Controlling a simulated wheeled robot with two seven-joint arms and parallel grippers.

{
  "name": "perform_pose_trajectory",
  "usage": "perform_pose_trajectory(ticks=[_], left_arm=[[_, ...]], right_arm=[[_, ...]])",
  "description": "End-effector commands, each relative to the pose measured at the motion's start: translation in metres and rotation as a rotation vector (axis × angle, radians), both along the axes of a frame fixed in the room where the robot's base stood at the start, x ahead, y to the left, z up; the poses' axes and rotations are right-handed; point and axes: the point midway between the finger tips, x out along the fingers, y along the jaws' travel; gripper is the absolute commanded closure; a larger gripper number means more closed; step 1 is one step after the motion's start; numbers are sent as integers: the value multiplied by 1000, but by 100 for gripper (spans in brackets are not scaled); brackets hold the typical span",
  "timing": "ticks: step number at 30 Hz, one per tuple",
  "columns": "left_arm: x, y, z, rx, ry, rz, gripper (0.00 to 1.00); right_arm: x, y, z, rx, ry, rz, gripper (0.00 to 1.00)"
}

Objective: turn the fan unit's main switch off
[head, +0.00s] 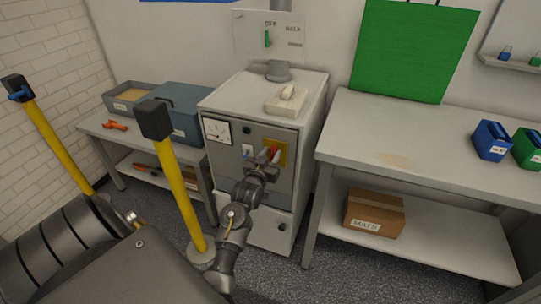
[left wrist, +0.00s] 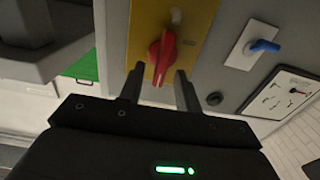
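The fan unit (head: 235,105) is a grey cabinet in the middle of the head view. A red rotary switch (head: 275,153) sits on a yellow plate (head: 283,150) on its front panel. In the left wrist view the red switch (left wrist: 161,55) stands out from the yellow plate (left wrist: 142,18), its grip roughly upright in the picture. My left gripper (head: 266,167) is at the panel, just in front of the switch. In the left wrist view its two fingers (left wrist: 159,78) are open, one either side of the switch's near end, with gaps visible. My right gripper is not in view.
A yellow post (head: 182,190) stands front left; a workbench (head: 370,125) is right.

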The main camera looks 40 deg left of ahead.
Motion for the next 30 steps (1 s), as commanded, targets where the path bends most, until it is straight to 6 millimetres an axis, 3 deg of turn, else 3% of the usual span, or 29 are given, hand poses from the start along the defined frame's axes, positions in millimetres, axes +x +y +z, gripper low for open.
perform_pose_trajectory(ticks=[3,11,21,30], left_arm=[[0,0,0,0,0,0,66],[0,0,0,0,0,0,100],[0,0,1,-24,-7,0,100],[-1,3,3,-185,-63,-1,100]], right_arm=[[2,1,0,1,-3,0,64],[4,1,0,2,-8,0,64],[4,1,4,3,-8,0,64],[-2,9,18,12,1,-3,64]])
